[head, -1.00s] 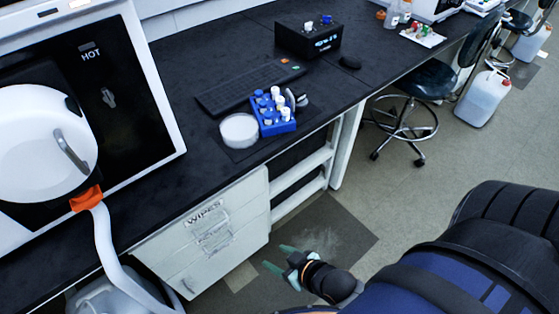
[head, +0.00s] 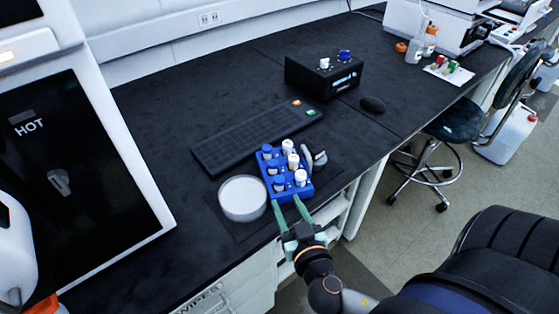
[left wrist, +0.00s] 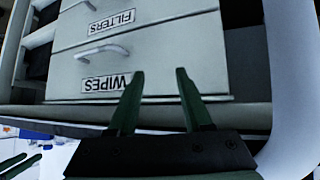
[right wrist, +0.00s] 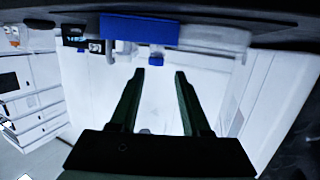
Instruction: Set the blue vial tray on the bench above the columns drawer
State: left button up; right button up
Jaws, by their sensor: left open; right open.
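The blue vial tray (head: 287,183) stands on the black bench in the head view, holding several white-capped and blue-capped vials. It also shows as a blue block at the top of the right wrist view (right wrist: 140,28). My right gripper (head: 286,200) is open and empty at the tray's near edge, its green fingers pointing at it; contact cannot be told. My left gripper (left wrist: 160,72) is open and empty, facing a drawer labelled WIPES (left wrist: 155,83) and another labelled FILTERS (left wrist: 150,35). No columns label is readable.
A round white dish (head: 243,198) sits close left of the tray, and a grey curved object (head: 313,158) close right. A black keyboard (head: 255,138) lies behind it. A black box (head: 323,77) stands farther back. The bench (head: 140,270) is clear at the near left.

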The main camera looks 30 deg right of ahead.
aim_at(274, 167)
jog(key=shift+w+d+r, duration=0.15)
jog(key=shift+w+r, duration=0.15)
jog(key=shift+r, duration=0.1)
jog(key=shift+w+d+r+t, duration=0.15)
jog(key=shift+w+t, duration=0.15)
jog(key=shift+w, duration=0.05)
jog(key=p+x, duration=0.1)
jog(key=x, duration=0.4)
jog(key=shift+p+x, duration=0.4)
jog(key=shift+x, duration=0.45)
jog(key=x, duration=0.3)
jog(key=p+x, duration=0.1)
jog(key=x, duration=0.1)
jog(key=shift+s+d, duration=0.15)
jog(key=shift+d, duration=0.1)
pick_arm(q)
jog(key=shift+s+a+r, duration=0.45)
jog(key=shift+a+r, duration=0.2)
jog(key=shift+a, duration=0.1)
jog(key=shift+s, duration=0.1)
pick_arm(e)
grip_shut()
